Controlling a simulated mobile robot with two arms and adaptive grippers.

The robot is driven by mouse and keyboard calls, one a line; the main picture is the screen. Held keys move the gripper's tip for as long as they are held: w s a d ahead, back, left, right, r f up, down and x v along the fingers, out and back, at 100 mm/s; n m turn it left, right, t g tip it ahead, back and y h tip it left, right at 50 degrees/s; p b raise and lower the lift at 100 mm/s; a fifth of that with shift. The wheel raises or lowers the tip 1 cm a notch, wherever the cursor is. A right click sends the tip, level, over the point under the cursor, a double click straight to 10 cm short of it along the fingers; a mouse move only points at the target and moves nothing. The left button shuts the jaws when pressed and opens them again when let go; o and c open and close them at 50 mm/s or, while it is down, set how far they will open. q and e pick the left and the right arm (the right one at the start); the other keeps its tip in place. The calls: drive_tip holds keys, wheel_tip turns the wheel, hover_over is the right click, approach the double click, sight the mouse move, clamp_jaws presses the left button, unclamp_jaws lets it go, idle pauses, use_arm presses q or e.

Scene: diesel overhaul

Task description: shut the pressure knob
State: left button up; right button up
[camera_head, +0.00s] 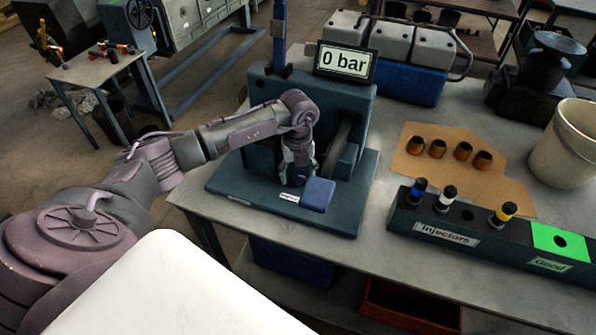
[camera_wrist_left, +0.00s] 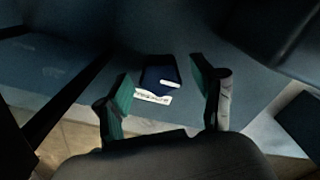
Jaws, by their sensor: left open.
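The test stand (camera_head: 352,200) is dark teal, with a display (camera_head: 346,62) on top reading "0 bar". A blue block-like part (camera_head: 318,195), which looks like the pressure knob, sits at the front of its base beside a small white label (camera_head: 289,197). My left gripper (camera_head: 297,178) points down just behind and left of this part. In the left wrist view, a dark blue part (camera_wrist_left: 158,72) with a white mark lies beyond and between the open, green-padded fingers of my left gripper (camera_wrist_left: 163,92). Nothing is between the pads. My right gripper is not in view.
To the right is an injector rack (camera_head: 440,224) with several coloured injectors and a green "Good" end (camera_head: 560,243). Brown cups stand on a cardboard sheet (camera_head: 480,182). A beige bucket (camera_head: 568,145) stands at the right. The stand's upright wall rises behind my gripper.

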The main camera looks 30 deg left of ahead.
use_arm(q)
drive_tip(key=shift+f, duration=0.15)
drive_tip(key=shift+c, duration=0.5)
drive_tip(key=c, duration=1)
